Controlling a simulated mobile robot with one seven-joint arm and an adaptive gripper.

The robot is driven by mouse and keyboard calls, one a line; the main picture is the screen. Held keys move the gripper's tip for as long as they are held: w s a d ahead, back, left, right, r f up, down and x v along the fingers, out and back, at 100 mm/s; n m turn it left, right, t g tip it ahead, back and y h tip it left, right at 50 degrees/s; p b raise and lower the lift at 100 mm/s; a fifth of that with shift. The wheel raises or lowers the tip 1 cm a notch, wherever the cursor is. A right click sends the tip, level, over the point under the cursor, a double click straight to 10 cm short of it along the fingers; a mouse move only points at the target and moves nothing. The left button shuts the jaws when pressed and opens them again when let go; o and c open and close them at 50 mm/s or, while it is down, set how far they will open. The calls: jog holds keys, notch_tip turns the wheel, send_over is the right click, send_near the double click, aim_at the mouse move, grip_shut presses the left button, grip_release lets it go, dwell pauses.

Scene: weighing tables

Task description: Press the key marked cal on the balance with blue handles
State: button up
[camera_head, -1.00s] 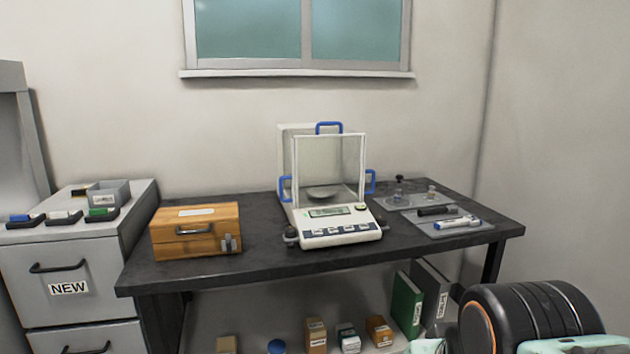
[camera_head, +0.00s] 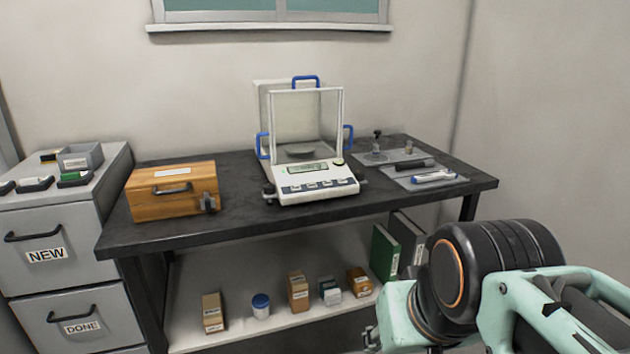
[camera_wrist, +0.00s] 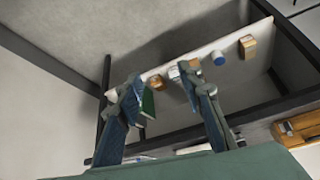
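The balance with blue handles (camera_head: 310,192) stands on the dark table (camera_head: 240,222), with a glass draft shield, a blue handle on top and one on each side. Its front panel has a lit display (camera_head: 307,168) and a row of dark keys (camera_head: 318,185); their markings are too small to read. In the wrist view my gripper (camera_wrist: 162,90) is open and empty, its two fingers spread apart, pointing toward the shelf below the table. In the head view my arm is at the lower right, and the fingers are not clearly seen.
A wooden box (camera_head: 150,204) stands left of the balance. A grey mat (camera_head: 440,185) with pens lies to its right. The shelf below (camera_head: 240,332) holds several small boxes, a blue-lidded jar (camera_head: 260,306) and binders (camera_head: 385,252). A grey drawer cabinet (camera_head: 60,220) stands left.

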grip_shut()
dwell(1.2)
